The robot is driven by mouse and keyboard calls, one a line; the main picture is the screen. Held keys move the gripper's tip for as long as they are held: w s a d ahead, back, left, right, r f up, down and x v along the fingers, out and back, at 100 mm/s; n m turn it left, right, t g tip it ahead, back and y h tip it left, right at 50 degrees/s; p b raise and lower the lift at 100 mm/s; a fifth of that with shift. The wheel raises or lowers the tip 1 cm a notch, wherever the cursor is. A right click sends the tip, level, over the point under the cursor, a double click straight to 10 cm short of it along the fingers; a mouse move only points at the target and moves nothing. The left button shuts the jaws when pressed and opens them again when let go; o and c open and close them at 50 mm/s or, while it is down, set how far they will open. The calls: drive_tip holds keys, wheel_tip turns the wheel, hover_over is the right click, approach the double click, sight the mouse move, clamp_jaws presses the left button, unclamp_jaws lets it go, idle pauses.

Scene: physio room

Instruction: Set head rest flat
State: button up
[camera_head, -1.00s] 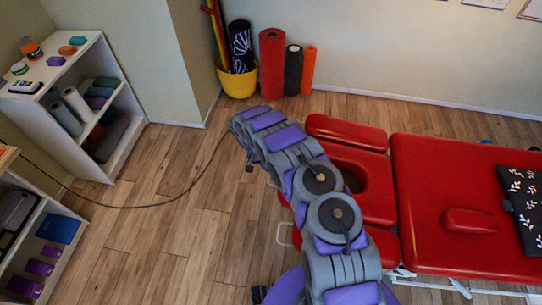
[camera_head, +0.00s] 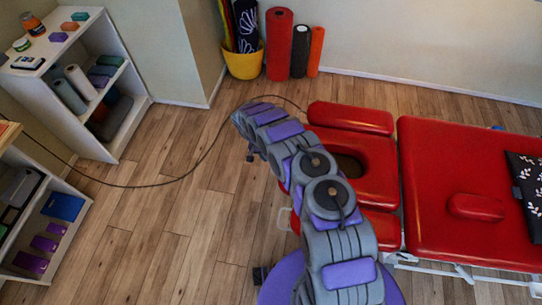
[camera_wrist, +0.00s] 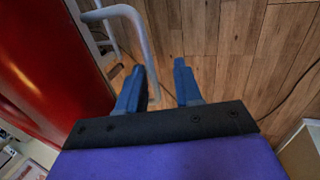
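The head rest (camera_head: 382,169) is the red padded end section of the treatment table (camera_head: 470,235), with a dark face hole; my arm covers part of its left side. A pale metal loop (camera_head: 285,219) shows beside it in the head view, left of the arm. In the wrist view a grey metal bar (camera_wrist: 143,45) bends down close to the left finger; I cannot tell if they touch. In the head view I cannot make out the fingers.
Red side pads (camera_head: 350,117) flank the head rest. A yellow bucket (camera_head: 244,65) and upright rolls (camera_head: 279,45) stand at the wall. White shelves (camera_head: 130,112) stand at left. A dark cable (camera_head: 150,186) crosses the otherwise clear wooden floor.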

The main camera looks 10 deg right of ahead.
drive_tip(key=shift+o, duration=0.6)
drive_tip(key=shift+a, duration=0.2)
drive_tip(key=shift+d, duration=0.15)
drive_tip(key=shift+d+r, duration=0.1)
drive_tip(key=shift+d, duration=0.25)
drive_tip(key=p+v, duration=0.2)
drive_tip(key=v, duration=1.5)
drive_tip(key=shift+a+p, duration=0.25)
drive_tip(key=shift+p, duration=0.15)
drive_tip(key=shift+w+r, duration=0.1)
drive_tip(key=shift+w, duration=0.1)
